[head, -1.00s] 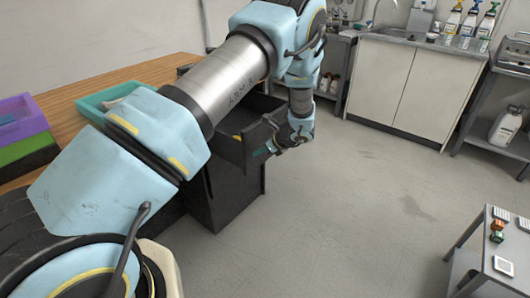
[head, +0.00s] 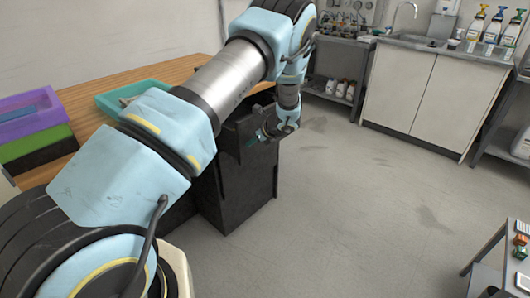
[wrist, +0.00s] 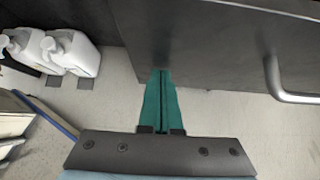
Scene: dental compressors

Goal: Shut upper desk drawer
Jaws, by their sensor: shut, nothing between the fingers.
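The black drawer unit (head: 248,185) stands under the wooden desk in the head view. The upper drawer (head: 236,133) is at its top, its front close to the unit's face; my arm hides part of it, and I cannot tell whether a small gap remains.
The wooden desk top (head: 90,120) carries a teal tray (head: 135,95) and a purple bin (head: 28,115). White jugs (wrist: 72,52) show at left in the wrist view. A sink cabinet (head: 425,90) stands at the back right. The floor (head: 350,200) right of the drawer unit is clear.

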